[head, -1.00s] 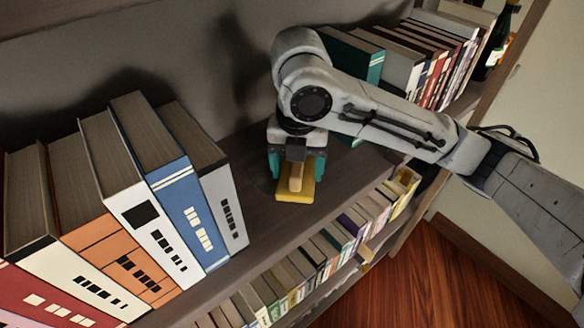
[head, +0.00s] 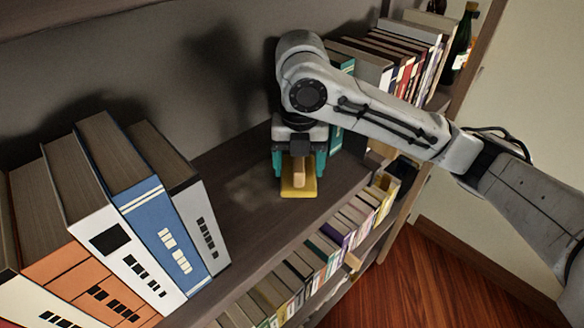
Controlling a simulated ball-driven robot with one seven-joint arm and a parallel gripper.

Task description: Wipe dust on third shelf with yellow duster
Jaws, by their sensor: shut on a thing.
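My gripper (head: 299,166) is shut on the wooden handle (head: 299,172) of the yellow duster (head: 299,187). Its teal fingers stand on either side of the handle. The duster is low over the bare middle of the shelf (head: 215,227), close to its front edge. It seems to rest on the board, but I cannot see its underside. A faint pale patch, which looks like dust (head: 246,192), lies on the board just left of the duster. The board behind my gripper is partly hidden by the arm.
Large books, including a blue one (head: 163,230) and a grey one (head: 200,220), stand on the left. More books (head: 372,68) and a dark bottle (head: 460,40) stand on the right, partly behind my arm. A lower shelf holds a row of books (head: 345,225).

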